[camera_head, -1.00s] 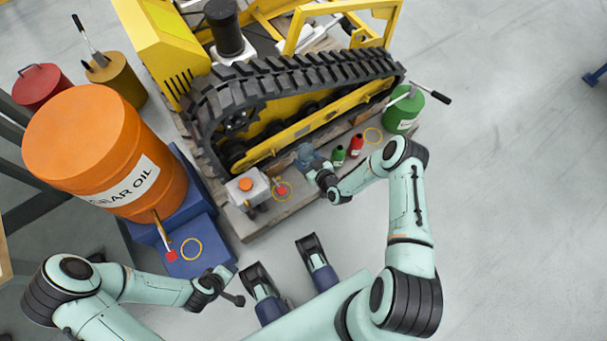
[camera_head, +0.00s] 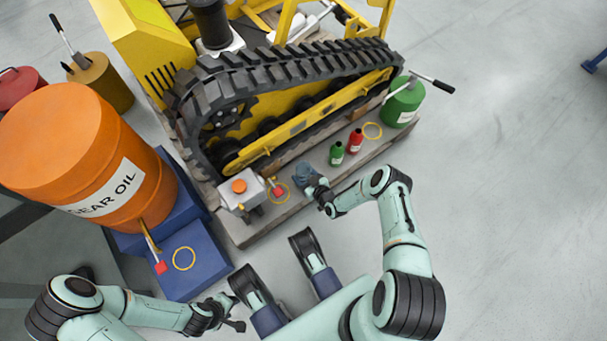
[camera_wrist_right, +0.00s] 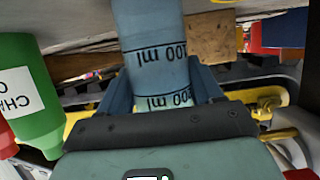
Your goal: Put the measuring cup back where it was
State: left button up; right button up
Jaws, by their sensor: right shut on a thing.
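The measuring cup (camera_head: 303,173) is blue-grey and sits in my right gripper (camera_head: 313,184), over the front part of the pallet, right of the white box with the orange cap. In the right wrist view the cup (camera_wrist_right: 158,50) shows "100 ml" markings between the two blue fingers of the right gripper (camera_wrist_right: 160,85). Its base and any contact with the pallet are hidden. My left gripper (camera_head: 232,318) hangs low at the front, below the blue stand, its fingers too small to judge.
Yellow rings mark the pallet near a red tap handle (camera_head: 278,191), the pallet near the green can (camera_head: 404,101), and the blue stand (camera_head: 205,275). Green (camera_head: 337,153) and red (camera_head: 356,140) bottles stand right of the cup. The black track (camera_head: 285,72) rises behind.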

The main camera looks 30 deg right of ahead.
pick_arm(q)
jog(key=shift+s, duration=0.1)
pick_arm(e)
jog(key=shift+f, duration=0.1)
jog(key=o, duration=1.3)
pick_arm(q)
jog(key=shift+s+f, duration=0.15)
jog(key=shift+s, duration=0.05)
pick_arm(e)
jog(key=shift+o, duration=0.2)
jog(key=a+p+v, duration=0.1)
jog(key=p+v, duration=0.3)
jog(key=v, duration=0.7)
pick_arm(q)
jog(key=w+d+r+t, duration=0.1)
jog(key=w+r+t, duration=0.2)
jog(key=w+r, duration=0.4)
jog(key=shift+w+d+r, duration=0.15)
jog(key=shift+w+r, duration=0.15)
jog(key=shift+w, duration=0.65)
pick_arm(e)
jog(key=s+a+r+m+g, duration=0.3)
jog(key=s+a+r+g, duration=0.1)
jog(key=s+r+g, duration=0.1)
jog(key=s+a+r+m+g, duration=0.2)
jog(key=s+a+r+g, duration=0.2)
jog(key=r, duration=0.4)
jog(key=shift+s+r+m+g+y, duration=0.3)
jog(key=shift+s+m+g, duration=0.1)
jog(key=shift+s+g, duration=0.3)
